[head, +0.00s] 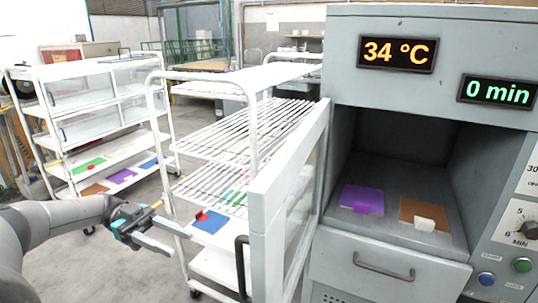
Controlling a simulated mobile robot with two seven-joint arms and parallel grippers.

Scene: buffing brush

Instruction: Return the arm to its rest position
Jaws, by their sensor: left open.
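My left arm comes in from the left edge, and my left gripper (182,238) is open. It hangs in front of the white wire-shelf rack, close to its lower shelf, with its fingers pointing right. I see nothing between its fingers. My right gripper is out of the picture.
The oven door (285,205) stands open beside the rack (215,145). In the oven (430,170) are a purple plate (362,197) and a brown plate (420,209). A blue plate (210,222) lies on the rack. A glazed white cart (100,130) stands back left. Floor is clear between.

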